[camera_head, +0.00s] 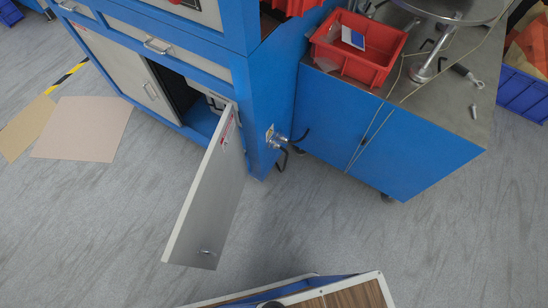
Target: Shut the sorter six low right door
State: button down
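The sorter's low right door (212,195) is a light grey panel in the middle of the view. It stands wide open, swung out from the blue sorter cabinet (262,110) over the floor. Its hinge side is at the cabinet's right front corner. A small handle (207,252) sits near its free lower end in the picture. A red-and-white label (228,128) is near its hinge side. The open compartment (200,118) behind it is dark and partly hidden. My gripper is not in view.
A closed grey door (125,75) is left of the opening. A blue bench (415,145) with a red bin (358,48) stands right. Flat cardboard (82,130) lies on the floor at left. Floor around the door's free end is clear. A wood-topped edge (345,295) shows at the bottom.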

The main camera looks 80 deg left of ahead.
aim_at(198, 238)
jog(key=i, duration=0.65)
jog(key=u, duration=3.35)
jog(key=k, duration=0.6)
